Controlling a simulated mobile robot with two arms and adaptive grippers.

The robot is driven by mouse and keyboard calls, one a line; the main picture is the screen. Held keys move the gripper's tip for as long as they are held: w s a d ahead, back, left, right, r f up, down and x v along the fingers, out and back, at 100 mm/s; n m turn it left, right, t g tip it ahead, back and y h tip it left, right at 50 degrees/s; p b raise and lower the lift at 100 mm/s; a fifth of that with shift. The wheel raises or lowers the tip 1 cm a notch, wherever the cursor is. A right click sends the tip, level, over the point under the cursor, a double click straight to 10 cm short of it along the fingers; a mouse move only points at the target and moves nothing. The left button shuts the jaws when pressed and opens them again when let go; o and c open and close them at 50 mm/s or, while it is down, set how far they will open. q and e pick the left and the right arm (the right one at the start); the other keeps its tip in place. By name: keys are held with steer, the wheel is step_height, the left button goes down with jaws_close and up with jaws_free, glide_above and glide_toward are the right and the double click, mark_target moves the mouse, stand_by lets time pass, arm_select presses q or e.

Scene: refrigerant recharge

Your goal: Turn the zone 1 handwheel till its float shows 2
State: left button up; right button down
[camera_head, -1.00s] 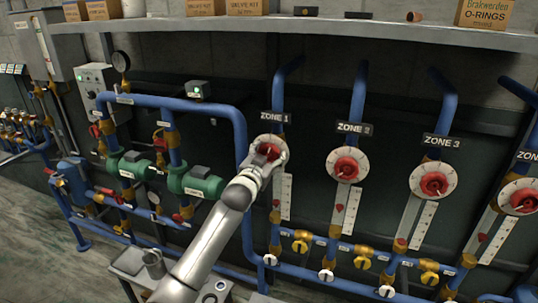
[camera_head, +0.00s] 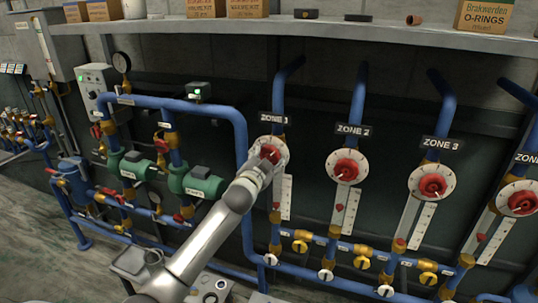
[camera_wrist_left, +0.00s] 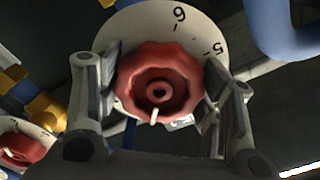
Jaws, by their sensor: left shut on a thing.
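The zone 1 handwheel (camera_head: 268,153) is a red scalloped knob on a white round dial under the ZONE 1 sign (camera_head: 273,117). My left gripper (camera_head: 262,165) is at it, its jaws shut on the knob from both sides. In the left wrist view the red handwheel (camera_wrist_left: 158,85) sits between the two fingers, with a pale pointer mark towards the bottom. The dial (camera_wrist_left: 178,25) behind it shows 6 and 5. Below the handwheel is the white zone 1 float scale (camera_head: 286,197) with a red float (camera_head: 276,206) near its lower end. The float's reading is too small to tell. My right gripper is not in view.
Handwheels for zone 2 (camera_head: 346,166) and zone 3 (camera_head: 431,184) stand to the right, with a fourth at the edge. Green pumps (camera_head: 197,182) and blue pipes (camera_head: 190,104) lie left of my arm. A shelf (camera_head: 330,28) with boxes runs above.

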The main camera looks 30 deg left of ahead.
arm_select(q)
steer(key=shift+m, duration=0.6)
steer(key=o, duration=1)
steer(key=shift+o, duration=0.2)
steer(key=shift+s, duration=0.25)
steer(key=v, duration=1.1)
steer(key=shift+s, duration=0.25)
